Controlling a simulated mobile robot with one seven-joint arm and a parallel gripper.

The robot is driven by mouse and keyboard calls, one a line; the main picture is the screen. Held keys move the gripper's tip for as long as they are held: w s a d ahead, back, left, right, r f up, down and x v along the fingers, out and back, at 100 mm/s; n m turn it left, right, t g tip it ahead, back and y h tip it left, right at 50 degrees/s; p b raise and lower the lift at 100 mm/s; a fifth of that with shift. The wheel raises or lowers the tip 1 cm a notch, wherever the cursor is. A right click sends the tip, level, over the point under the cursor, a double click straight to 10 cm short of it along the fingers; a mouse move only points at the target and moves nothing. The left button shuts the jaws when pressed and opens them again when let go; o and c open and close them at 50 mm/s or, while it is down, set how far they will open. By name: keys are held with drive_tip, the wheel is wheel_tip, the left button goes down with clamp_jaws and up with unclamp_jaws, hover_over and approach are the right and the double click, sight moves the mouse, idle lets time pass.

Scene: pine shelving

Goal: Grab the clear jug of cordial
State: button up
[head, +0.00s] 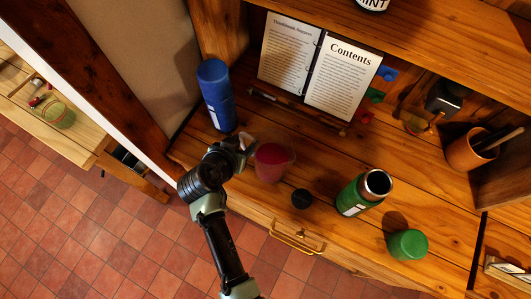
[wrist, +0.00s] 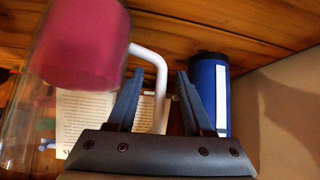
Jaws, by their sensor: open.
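The clear jug of cordial (head: 272,165), with pink-red liquid in it, stands on the wooden surface in the head view. It fills the upper left of the wrist view (wrist: 82,45), cut off by the frame edge. Its pale handle (wrist: 160,75) bends down between my finger pads in that view. My gripper (head: 244,144) is beside the jug on its left in the head view. In the wrist view my gripper (wrist: 160,72) is open, with a gap showing on each side of the handle. The fingertips are small and partly hidden in the head view.
A blue flask (head: 215,95) stands close behind my gripper. An open book (head: 318,65) leans at the back. A black lid (head: 302,199), a green flask (head: 362,193) and a green lid (head: 407,244) are to the right. A shelf (head: 450,35) overhangs the back.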

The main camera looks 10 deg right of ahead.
drive_tip(key=shift+c, duration=0.3)
clamp_jaws()
drive_tip(key=shift+w+r, duration=0.1)
idle(1.1)
